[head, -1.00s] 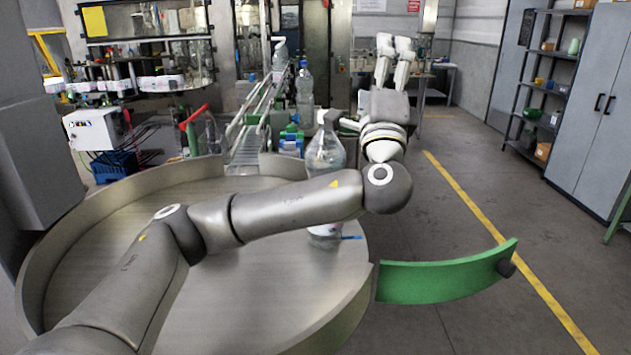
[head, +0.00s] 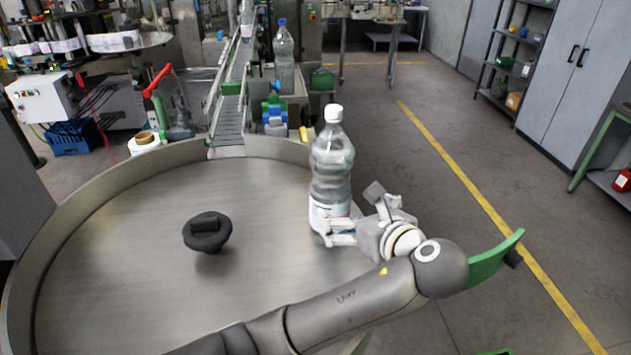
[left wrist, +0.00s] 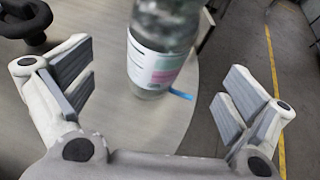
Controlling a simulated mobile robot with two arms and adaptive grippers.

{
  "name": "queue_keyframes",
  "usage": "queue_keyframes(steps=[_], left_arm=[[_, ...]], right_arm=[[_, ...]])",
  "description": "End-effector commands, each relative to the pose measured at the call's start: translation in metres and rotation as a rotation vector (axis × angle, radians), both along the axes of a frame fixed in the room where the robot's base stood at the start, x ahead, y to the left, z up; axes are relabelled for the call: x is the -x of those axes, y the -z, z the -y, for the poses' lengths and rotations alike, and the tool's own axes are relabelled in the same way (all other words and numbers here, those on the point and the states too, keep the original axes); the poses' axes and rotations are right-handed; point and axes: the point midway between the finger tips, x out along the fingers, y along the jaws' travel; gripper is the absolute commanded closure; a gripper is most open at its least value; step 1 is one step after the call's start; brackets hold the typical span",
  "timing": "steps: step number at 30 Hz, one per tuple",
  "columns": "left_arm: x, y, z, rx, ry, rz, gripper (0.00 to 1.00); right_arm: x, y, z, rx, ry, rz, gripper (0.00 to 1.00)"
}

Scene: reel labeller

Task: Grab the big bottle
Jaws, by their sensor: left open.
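The big bottle (head: 332,160) is clear with a white cap and a pale label. It stands upright on the round metal table (head: 130,290), near its right edge. My left gripper (head: 345,228) is beside the lower part of the bottle, on its right. In the left wrist view the gripper (left wrist: 155,95) is open, its padded fingers spread wide on either side of the bottle (left wrist: 165,45). The bottle's top is cut off there. I cannot tell whether any finger touches the bottle. My right gripper is not in view.
A black knob-like part (head: 207,232) is on the table, left of the bottle. A raised metal rim (head: 75,195) borders the table. A conveyor (head: 230,115) leads away behind it, with another bottle (head: 284,60) beside it. A green curved guard (head: 490,262) sticks out right.

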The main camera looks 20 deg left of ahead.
Motion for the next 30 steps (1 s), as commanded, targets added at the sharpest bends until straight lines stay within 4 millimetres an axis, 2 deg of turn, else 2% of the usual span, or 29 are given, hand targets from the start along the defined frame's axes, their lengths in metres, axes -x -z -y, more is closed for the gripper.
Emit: queue_keyframes(steps=[6, 9, 15, 20, 25, 30], left_arm=[[-0.020, 0.010, -0.018, -0.007, -0.004, 0.001, 0.00], [-0.031, 0.014, -0.026, -0.005, -0.004, -0.004, 0.00], [-0.041, 0.020, -0.033, -0.002, -0.002, -0.001, 0.00], [-0.055, 0.021, -0.043, -0.003, -0.003, -0.002, 0.00], [-0.072, 0.030, -0.057, -0.004, -0.005, -0.002, 0.00], [-0.079, 0.036, -0.062, -0.001, -0.002, 0.000, 0.00]], right_arm=[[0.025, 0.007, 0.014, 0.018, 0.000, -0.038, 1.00], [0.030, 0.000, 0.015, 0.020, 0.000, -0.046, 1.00], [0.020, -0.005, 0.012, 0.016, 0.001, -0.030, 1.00], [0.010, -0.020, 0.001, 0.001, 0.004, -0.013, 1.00], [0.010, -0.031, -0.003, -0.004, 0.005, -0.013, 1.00], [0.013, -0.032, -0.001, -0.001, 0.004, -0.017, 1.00]])
